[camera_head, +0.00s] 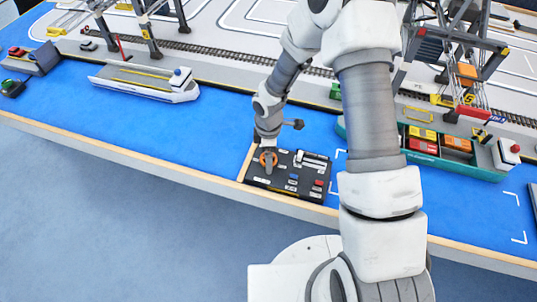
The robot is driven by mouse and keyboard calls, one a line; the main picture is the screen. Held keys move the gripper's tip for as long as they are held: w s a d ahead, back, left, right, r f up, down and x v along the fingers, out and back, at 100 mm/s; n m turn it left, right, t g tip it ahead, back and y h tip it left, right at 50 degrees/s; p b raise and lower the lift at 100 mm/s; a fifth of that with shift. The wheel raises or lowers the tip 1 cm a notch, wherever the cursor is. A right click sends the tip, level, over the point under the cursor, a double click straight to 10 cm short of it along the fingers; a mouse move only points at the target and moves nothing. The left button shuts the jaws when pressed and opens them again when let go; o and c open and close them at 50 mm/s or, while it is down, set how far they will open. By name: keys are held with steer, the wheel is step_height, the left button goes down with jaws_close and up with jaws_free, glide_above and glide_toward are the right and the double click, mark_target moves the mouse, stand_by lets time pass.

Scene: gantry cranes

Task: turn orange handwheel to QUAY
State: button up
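The orange handwheel (262,158) sits at the upper left of a dark control panel (284,190) near the table's front edge. My gripper (267,162) points down at the handwheel from above and overlaps it in the picture. Its fingers are small and dark here, and I cannot tell whether they are open, shut or touching the wheel. The handwheel is partly hidden behind the fingers. The QUAY marking cannot be read in this view.
The panel also carries a light lever (313,160) and a few small coloured controls. A grey and white ship (145,83) lies to the left on the blue table. A green container ship (450,160) lies to the right beneath a gantry crane (455,45), close to my arm.

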steer(key=c, duration=1.4)
steer(key=shift+o, duration=0.2)
steer(key=shift+m+b, duration=0.35)
steer(key=shift+m, duration=0.15)
steer(key=m+b, duration=0.3)
steer(key=m, duration=0.1)
steer(key=shift+f+m, duration=0.15)
steer(key=shift+m, duration=0.15)
steer(key=m+b, duration=0.3)
steer(key=m, duration=0.3)
steer(key=shift+r, duration=0.2)
steer(key=o, duration=1.4)
steer(key=shift+c, duration=0.2)
